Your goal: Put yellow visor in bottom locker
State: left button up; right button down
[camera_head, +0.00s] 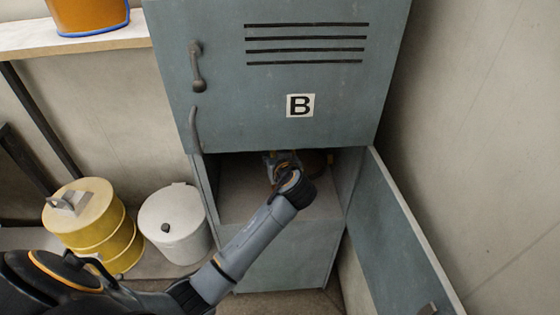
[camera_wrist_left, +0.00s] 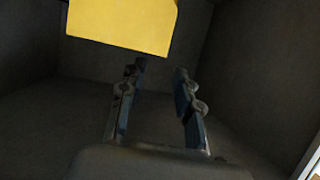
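The bottom locker (camera_head: 240,197) is open, and my left arm reaches into it. My left gripper (camera_head: 280,157) is inside near the back, partly hidden by my wrist and the shade. In the left wrist view its two fingers (camera_wrist_left: 160,72) stand apart with nothing seen between them. A flat yellow piece, likely the yellow visor (camera_wrist_left: 122,24), shows just beyond the fingertips at the top of that view, apart from them as far as I can tell. I cannot make it out clearly in the head view. My right gripper is not in view.
The bottom locker's door (camera_head: 405,240) stands open to the right. The shut upper locker door (camera_head: 330,100) marked B is above. A dark brown rounded thing (camera_head: 317,160) is at the back of the compartment. A yellow drum (camera_head: 95,225) and a white bin (camera_head: 175,222) stand at left.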

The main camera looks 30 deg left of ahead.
pick_arm(q)
jog(key=v, duration=0.8)
jog(key=s+d+f+m+g+h, duration=0.1)
jog(key=s+f+m+h, duration=0.15)
jog(key=f, duration=0.95)
jog(key=s+d+f+m+g+h, duration=0.2)
jog(key=s+f+m, duration=0.15)
jog(key=f, duration=0.85)
jog(key=s+d+f+m+g+h, duration=0.15)
jog(key=s+f, duration=0.25)
jog(key=f, duration=0.8)
jog(key=s+f+m+g+h, duration=0.2)
jog(key=s+f+m+g, duration=0.1)
jog(key=s+f, duration=1.45)
jog(key=s+a+f+g, duration=0.1)
jog(key=s, duration=0.9)
jog(key=s+a+f+h, duration=0.1)
jog(key=s+f, duration=0.1)
jog(key=s, duration=0.8)
jog(key=shift+a+g, duration=0.2)
jog(key=shift+g, duration=0.15)
jog(key=shift+w+f+n, duration=0.1)
jog(key=shift+f+n, duration=0.05)
jog(key=shift+n, duration=0.1)
